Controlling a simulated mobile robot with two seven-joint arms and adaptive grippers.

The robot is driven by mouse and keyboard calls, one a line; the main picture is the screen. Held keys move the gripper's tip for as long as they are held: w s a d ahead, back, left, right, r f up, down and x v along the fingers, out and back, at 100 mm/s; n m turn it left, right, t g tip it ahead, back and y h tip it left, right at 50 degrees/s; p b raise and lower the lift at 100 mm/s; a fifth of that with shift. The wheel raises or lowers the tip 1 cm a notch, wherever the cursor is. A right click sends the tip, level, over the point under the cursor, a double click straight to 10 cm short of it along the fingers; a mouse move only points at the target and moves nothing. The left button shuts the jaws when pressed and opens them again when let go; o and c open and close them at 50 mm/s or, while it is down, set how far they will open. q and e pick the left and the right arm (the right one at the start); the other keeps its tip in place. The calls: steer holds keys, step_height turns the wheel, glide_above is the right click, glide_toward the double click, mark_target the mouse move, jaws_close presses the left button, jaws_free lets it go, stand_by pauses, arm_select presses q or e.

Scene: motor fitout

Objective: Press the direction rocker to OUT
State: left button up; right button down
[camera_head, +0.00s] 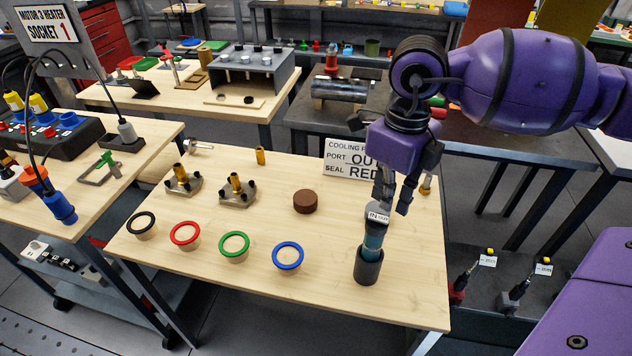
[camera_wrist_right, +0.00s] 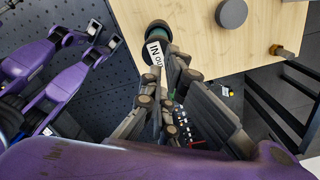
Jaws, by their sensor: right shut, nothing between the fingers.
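A teal and dark hand tool (camera_head: 373,242) stands upright in a dark round holder (camera_head: 368,268) at the front right of the wooden table. A white label (camera_head: 378,217) is near its top; in the right wrist view the label (camera_wrist_right: 155,53) reads IN and OUT. The direction rocker itself cannot be made out. My right gripper (camera_head: 393,203) is shut and empty, pointing down at the tool's top, its fingers right beside the label. Whether they touch the tool I cannot tell. My left gripper is not in view.
A sign (camera_head: 347,160) behind the gripper is partly hidden and reads PORT OUT, SEAL RED. A brown puck (camera_head: 305,201), two brass-fitted flanges (camera_head: 237,190) and black, red (camera_head: 186,235), green and blue (camera_head: 288,256) rings share the table. The front edge is close to the holder.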

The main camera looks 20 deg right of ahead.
mark_target(385, 219)
steer(key=shift+r+p, duration=0.6)
steer(key=shift+r, duration=1.3)
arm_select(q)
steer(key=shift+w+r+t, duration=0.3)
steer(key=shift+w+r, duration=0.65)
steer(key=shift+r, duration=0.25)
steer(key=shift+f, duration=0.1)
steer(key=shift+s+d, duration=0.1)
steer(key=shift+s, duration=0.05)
arm_select(e)
steer(key=shift+s+f, duration=0.1)
